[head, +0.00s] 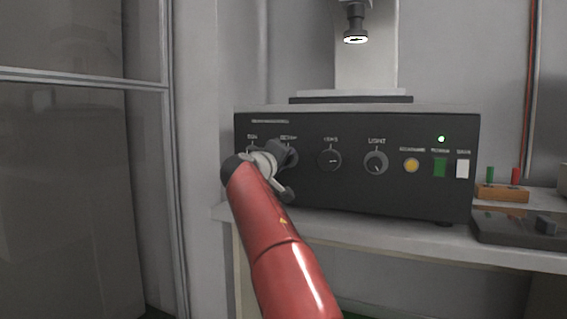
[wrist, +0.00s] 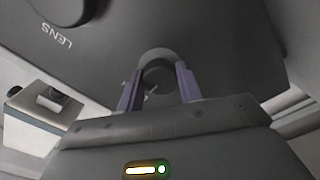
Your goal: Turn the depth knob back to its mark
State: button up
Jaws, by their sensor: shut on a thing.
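The depth knob (wrist: 157,77) is a dark round knob on the front of a black control box (head: 400,197). In the wrist view it sits between the two purple-grey fingers of my gripper (wrist: 159,85), which is shut on it. In the head view my gripper (head: 286,158) is at the second knob from the left, below a label that is partly legible. My wrist hides most of that knob, and I cannot make out its pointer or its mark.
A small green lamp (head: 441,139) is lit. A wooden block with pegs (head: 502,194) stands right of the box.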

jog(key=shift+f+m, duration=0.1)
jog(key=shift+m, duration=0.2)
jog(key=o, duration=1)
jog(key=shift+s, duration=0.1)
jog(key=b+v, duration=0.2)
jog(key=v, duration=0.5)
jog(key=shift+s+a+b, duration=0.15)
jog(key=shift+s+b, duration=0.15)
